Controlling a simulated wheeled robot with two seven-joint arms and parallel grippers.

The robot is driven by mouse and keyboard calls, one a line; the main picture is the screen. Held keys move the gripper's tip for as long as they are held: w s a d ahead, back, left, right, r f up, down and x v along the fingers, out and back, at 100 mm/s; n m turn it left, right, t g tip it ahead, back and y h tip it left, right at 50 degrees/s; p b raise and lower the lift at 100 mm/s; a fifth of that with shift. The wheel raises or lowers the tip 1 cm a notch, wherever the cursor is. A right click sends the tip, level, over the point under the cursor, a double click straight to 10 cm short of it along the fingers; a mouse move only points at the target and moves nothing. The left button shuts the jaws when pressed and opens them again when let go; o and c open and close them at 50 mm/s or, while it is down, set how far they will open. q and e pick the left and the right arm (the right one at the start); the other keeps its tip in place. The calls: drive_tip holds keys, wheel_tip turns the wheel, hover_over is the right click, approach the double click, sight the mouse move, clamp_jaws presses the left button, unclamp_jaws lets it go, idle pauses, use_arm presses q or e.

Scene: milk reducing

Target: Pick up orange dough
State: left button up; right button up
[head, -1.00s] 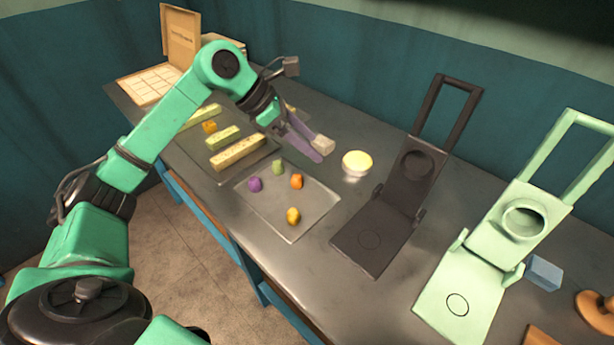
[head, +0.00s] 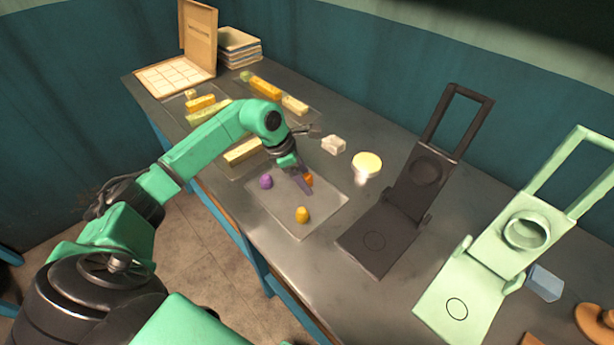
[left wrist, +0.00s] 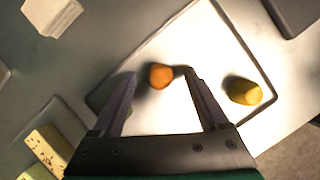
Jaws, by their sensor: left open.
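The orange dough (head: 309,180) is a small rounded lump on the light tray (head: 275,208), partly hidden by my left gripper in the head view. My left gripper (head: 305,187) is open and over the tray, close to the orange dough. In the left wrist view the orange dough (left wrist: 160,76) shows between the tips of the two open fingers (left wrist: 158,72), and no contact is visible. A yellow dough lump (left wrist: 243,91) lies to the right there, outside the fingers. My right gripper is not in view.
A purple dough lump (head: 265,182) also lies on the tray. A pale block (head: 333,145) and a round cream-topped container (head: 366,164) stand behind it. A dark press (head: 405,190) and a pale green press (head: 500,250) stand to the right. Long dough bars (head: 243,151) lie behind left.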

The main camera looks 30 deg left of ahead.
use_arm(q)
drive_tip(key=shift+c, duration=0.4)
drive_tip(key=c, duration=1)
clamp_jaws()
